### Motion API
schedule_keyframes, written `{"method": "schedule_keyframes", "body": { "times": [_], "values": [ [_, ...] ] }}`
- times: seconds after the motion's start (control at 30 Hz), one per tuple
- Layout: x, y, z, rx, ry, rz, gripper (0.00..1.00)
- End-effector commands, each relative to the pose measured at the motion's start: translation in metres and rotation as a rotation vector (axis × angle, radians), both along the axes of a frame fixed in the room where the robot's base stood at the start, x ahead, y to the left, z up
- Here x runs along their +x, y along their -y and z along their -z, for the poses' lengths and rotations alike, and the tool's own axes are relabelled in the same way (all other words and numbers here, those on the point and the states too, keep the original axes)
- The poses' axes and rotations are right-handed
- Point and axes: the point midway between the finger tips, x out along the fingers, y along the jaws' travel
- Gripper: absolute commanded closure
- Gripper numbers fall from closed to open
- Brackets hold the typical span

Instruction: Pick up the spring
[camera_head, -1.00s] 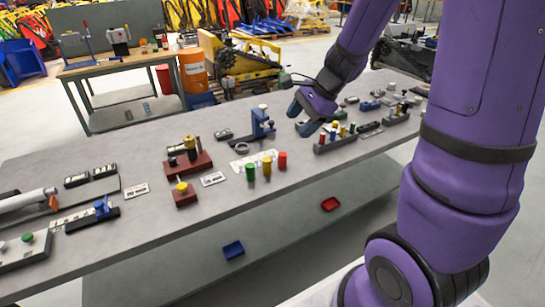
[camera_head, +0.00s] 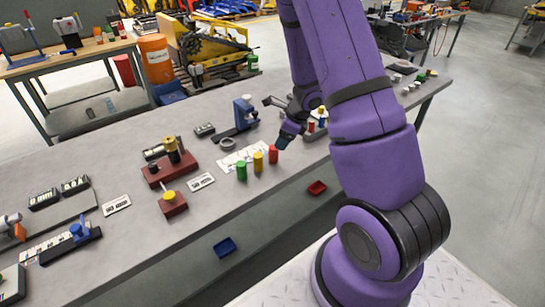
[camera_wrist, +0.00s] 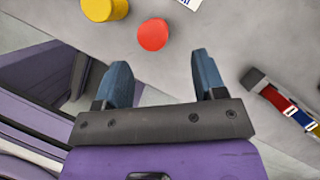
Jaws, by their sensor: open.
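I cannot make out a spring for certain in either view. My gripper (camera_head: 288,134) is open and empty, low over the near part of the long grey table (camera_head: 120,240), just beyond and right of the red cylinder (camera_head: 273,154). In the wrist view the two blue fingers of my gripper (camera_wrist: 162,66) stand apart with bare surface between them. The red cylinder (camera_wrist: 153,34) shows ahead of them, apart from the fingers. My arm hides much of the table's right part in the head view.
Yellow (camera_head: 258,161) and green (camera_head: 241,170) cylinders stand left of the red one. A rack of coloured pieces (camera_wrist: 285,108) lies right of my gripper. Blue (camera_head: 225,246) and red (camera_head: 317,187) trays sit below.

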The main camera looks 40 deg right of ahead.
Motion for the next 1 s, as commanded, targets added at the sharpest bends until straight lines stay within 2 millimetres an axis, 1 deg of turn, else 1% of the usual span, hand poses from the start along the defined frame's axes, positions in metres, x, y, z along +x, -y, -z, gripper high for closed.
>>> {"method": "schedule_keyframes", "body": {
  "times": [0.03,0.1,0.27,0.33,0.5,0.63,0.77,0.97,1.0],
  "values": [
    [0.001,-0.002,0.006,0.001,-0.002,-0.001,0.36],
    [0.003,-0.004,0.011,0.0,-0.001,0.0,0.36],
    [0.005,-0.006,0.018,0.0,0.0,-0.001,0.36],
    [0.006,-0.009,0.023,0.0,-0.002,-0.002,0.36],
    [0.011,-0.019,0.045,0.0,-0.003,-0.003,0.36],
    [0.016,-0.021,0.057,0.0,0.0,-0.003,0.36],
    [0.018,-0.023,0.062,0.001,0.001,-0.002,0.36],
    [0.018,-0.023,0.062,0.0,0.002,-0.003,0.36],
    [0.018,-0.023,0.062,0.0,0.002,-0.003,0.38]
  ]
}}
